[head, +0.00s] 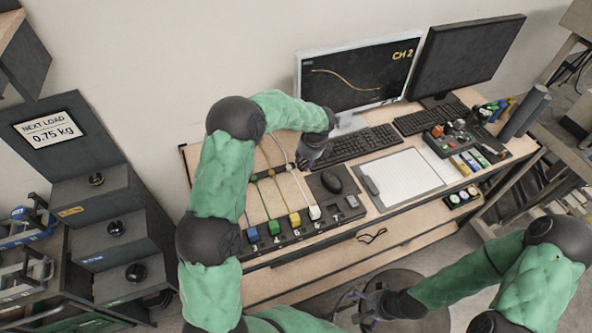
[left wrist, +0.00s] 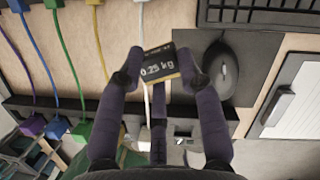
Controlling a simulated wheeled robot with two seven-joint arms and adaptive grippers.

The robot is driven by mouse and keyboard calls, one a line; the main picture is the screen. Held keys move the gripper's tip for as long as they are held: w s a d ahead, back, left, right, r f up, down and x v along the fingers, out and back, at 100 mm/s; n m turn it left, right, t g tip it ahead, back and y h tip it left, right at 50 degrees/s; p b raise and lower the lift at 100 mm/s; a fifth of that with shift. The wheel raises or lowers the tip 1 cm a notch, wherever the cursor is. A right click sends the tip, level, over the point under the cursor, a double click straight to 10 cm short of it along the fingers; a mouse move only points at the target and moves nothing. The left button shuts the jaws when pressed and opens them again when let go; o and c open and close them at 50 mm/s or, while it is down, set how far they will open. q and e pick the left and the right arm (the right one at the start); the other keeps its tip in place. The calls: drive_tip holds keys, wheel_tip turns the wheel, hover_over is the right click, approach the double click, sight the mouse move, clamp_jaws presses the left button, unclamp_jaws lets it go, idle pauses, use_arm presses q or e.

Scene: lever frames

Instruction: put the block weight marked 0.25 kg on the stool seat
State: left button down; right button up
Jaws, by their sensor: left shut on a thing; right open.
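The block weight marked 0.25 kg (left wrist: 160,66) is dark with a yellowish edge. In the left wrist view my left gripper (left wrist: 158,80) is shut on it, with its label facing the camera. In the head view my left gripper (head: 312,152) is over the desk, between the cables and the keyboard; I cannot make out the block there. The stool seat (head: 405,278) is round and dark, at the bottom right, partly covered by my right arm. My right gripper (head: 358,302) is open and appears empty, at the seat's left edge.
The desk holds a mouse (head: 332,181), a keyboard (head: 352,146), a clipboard (head: 405,178) and coloured plugs with cables (head: 294,219). A monitor (head: 350,78) stands behind. At left, a stepped stand (head: 112,243) holds knobbed weights under a sign reading NEXT LOAD 0.75 kg (head: 50,129).

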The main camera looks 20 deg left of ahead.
use_arm(q)
drive_tip(key=a+f, duration=0.1)
drive_tip(key=f, duration=0.1)
drive_tip(key=a+f, duration=0.2)
drive_tip(key=x, duration=0.3)
drive_tip(key=shift+s+f, duration=0.1)
drive_tip(key=shift+f, duration=0.35)
drive_tip(key=c, duration=1.2)
unclamp_jaws()
drive_tip(key=shift+f, duration=0.1)
drive_tip(key=shift+c, duration=0.2)
drive_tip(key=o, duration=0.4)
